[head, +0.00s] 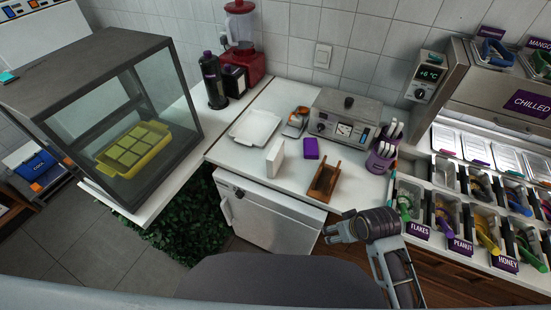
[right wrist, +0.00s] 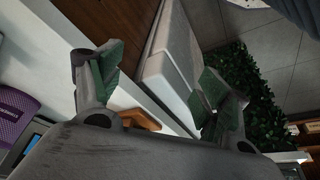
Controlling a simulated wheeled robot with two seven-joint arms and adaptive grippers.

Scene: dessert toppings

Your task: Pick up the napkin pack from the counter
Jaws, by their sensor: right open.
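A white upright block (head: 275,158), which looks like the napkin pack, stands on the white counter (head: 240,165) near its front edge. I cannot make it out in the right wrist view. My right gripper (head: 335,229) is in front of the counter, to the right of and nearer than the block, well apart from it. In the right wrist view its two green-padded fingers (right wrist: 158,92) are spread with nothing held between them. My left gripper is not in view.
A small purple block (head: 311,148) and a wooden holder (head: 324,180) are right of the white block. A white tray (head: 254,126) lies behind it. A purple cup of spoons (head: 381,158) and topping bins stand right. A glass case (head: 115,120) stands left.

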